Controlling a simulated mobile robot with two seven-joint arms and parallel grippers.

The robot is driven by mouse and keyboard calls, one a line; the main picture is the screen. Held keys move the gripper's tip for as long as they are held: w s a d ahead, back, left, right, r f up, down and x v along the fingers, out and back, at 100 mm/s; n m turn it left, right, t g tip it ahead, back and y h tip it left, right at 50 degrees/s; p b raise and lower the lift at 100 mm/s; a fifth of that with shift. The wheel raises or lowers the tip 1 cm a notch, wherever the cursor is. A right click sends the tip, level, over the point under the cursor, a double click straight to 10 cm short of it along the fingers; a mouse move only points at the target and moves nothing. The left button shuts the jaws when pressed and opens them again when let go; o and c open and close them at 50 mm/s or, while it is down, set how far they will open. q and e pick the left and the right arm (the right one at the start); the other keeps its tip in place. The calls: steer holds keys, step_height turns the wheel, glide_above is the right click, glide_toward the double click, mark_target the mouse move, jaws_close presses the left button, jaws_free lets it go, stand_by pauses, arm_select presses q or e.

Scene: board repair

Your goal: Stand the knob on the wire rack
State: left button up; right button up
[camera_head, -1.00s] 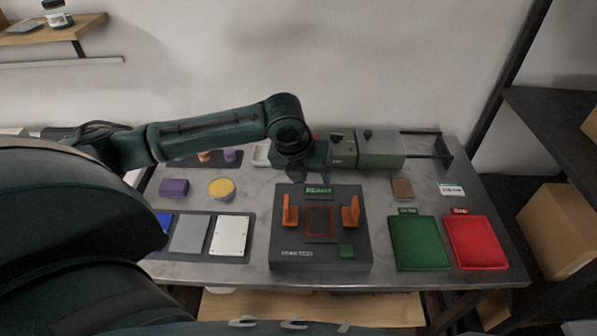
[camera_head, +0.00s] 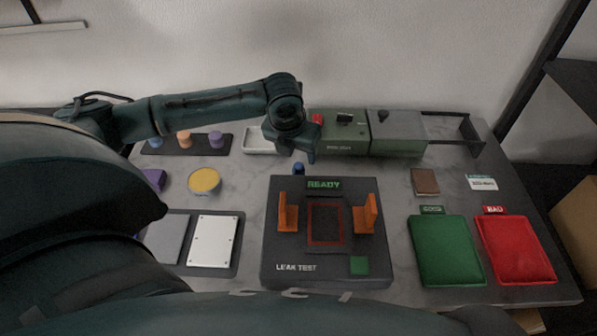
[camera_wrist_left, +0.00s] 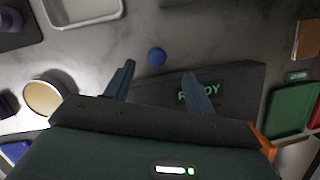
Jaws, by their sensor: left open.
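A small blue knob (camera_head: 299,169) stands on the table behind the leak test block; it also shows in the left wrist view (camera_wrist_left: 157,57) as a blue disc. My left gripper (camera_head: 301,155) is above and close to it. In the left wrist view my left gripper (camera_wrist_left: 159,72) is open and empty, with the knob beyond and between the fingertips, apart from both. A dark open frame (camera_head: 467,125), probably the wire rack, is at the back right, beside the green machine. My right gripper is not in view.
The leak test block (camera_head: 285,262) with orange clamps is in front of the knob. The green machine (camera_head: 398,133) stands behind it. A white tray (camera_head: 262,150), a yellow-topped tin (camera_head: 204,181) and a dark strip (camera_head: 170,151) with coloured knobs lie left. Green (camera_head: 443,250) and red (camera_head: 515,250) pads lie right.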

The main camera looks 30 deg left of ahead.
mark_target(299, 165)
arm_select(q)
steer(key=shift+x, duration=3.55)
steer(key=shift+s+a, duration=0.1)
steer(key=shift+s, duration=0.1)
steer(key=shift+c, duration=0.3)
steer(key=c, duration=1)
